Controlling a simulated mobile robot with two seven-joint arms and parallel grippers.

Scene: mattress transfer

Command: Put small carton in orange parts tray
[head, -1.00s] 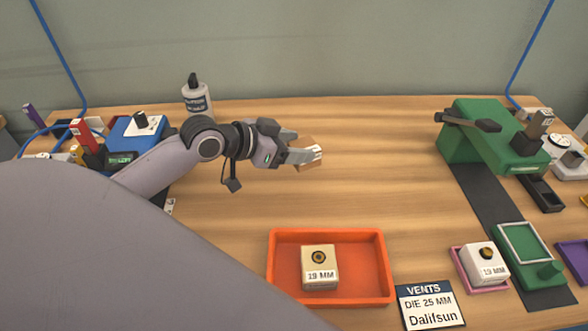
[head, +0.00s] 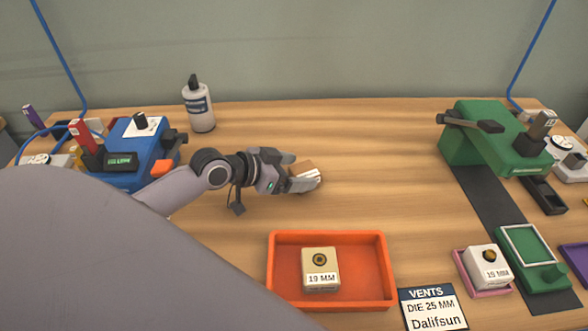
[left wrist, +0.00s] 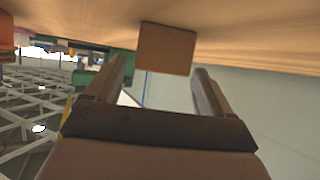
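The small carton (head: 306,170) is a brown box with a white label, right at the fingertips of my left gripper (head: 295,173). In the left wrist view the carton (left wrist: 165,50) shows beyond and between the two spread fingers. The gripper looks open. The carton is at the wooden table surface; whether it touches it I cannot tell. The orange parts tray (head: 368,272) lies nearer me and holds a beige block marked 19 MM (head: 320,268). My right gripper is out of view.
A white bottle (head: 199,108) stands behind my left arm. A blue device (head: 128,150) is at the left. A green press (head: 490,135), a pink tray with a white block (head: 487,267) and a VENTS sign (head: 432,307) are at the right.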

